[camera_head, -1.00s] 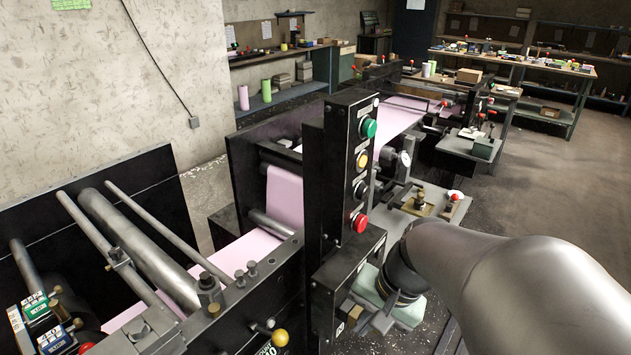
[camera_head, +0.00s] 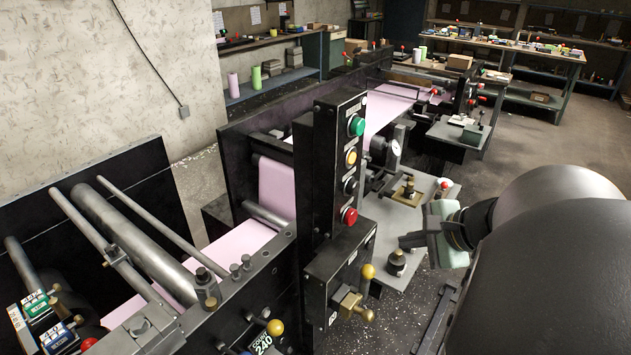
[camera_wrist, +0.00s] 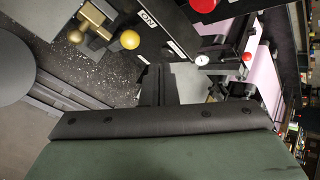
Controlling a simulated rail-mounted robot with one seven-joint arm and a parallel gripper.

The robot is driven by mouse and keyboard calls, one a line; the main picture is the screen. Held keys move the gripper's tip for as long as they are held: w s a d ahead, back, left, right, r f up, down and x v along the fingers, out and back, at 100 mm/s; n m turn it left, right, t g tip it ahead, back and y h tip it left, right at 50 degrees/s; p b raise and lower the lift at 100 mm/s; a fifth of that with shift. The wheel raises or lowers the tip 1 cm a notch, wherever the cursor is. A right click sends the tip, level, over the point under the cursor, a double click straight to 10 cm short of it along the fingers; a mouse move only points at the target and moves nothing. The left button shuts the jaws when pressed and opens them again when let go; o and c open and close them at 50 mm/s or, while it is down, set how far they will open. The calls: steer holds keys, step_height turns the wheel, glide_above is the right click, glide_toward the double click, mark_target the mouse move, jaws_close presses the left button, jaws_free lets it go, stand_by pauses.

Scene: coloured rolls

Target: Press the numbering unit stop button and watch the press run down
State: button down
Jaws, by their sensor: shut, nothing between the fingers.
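A black control column (camera_head: 324,190) stands in the middle of the head view. Down its right face are a green button (camera_head: 356,126), an amber one (camera_head: 351,156), a black one (camera_head: 350,186) and a red one (camera_head: 349,216). Their labels are too small to read. My gripper (camera_head: 405,242) is shut and empty, to the right of and apart from the red button. Its fingers (camera_wrist: 158,84) point up the wrist view, where the red button (camera_wrist: 203,5) is cut off at the top edge. Pink web (camera_head: 278,190) runs through the press.
Below the buttons, a box carries a brass fitting (camera_head: 350,303) and a yellow ball knob (camera_head: 367,271); the knob also shows in the wrist view (camera_wrist: 130,39). A round gauge (camera_head: 394,149) and a grey plate (camera_head: 425,205) lie behind. Open floor (camera_head: 545,145) is at right.

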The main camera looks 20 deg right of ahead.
steer(key=w+a, duration=0.5)
steer(key=w, duration=0.1)
steer(key=shift+w+a, duration=0.2)
steer(key=shift+w, duration=0.1)
stand_by(1.9)
steer(key=shift+w+a+b, duration=0.25)
steer(key=shift+w+b, duration=0.05)
steer(key=shift+w+a, duration=0.3)
steer(key=shift+w, duration=0.1)
stand_by(0.8)
steer(key=shift+s, duration=0.1)
steer(key=shift+s+d, duration=0.55)
steer(key=shift+s, duration=0.1)
steer(key=s+d, duration=0.1)
steer(key=s, duration=0.1)
steer(key=s+d, duration=0.2)
steer(key=shift+d+b, duration=0.1)
steer(key=shift+b, duration=0.2)
stand_by(0.3)
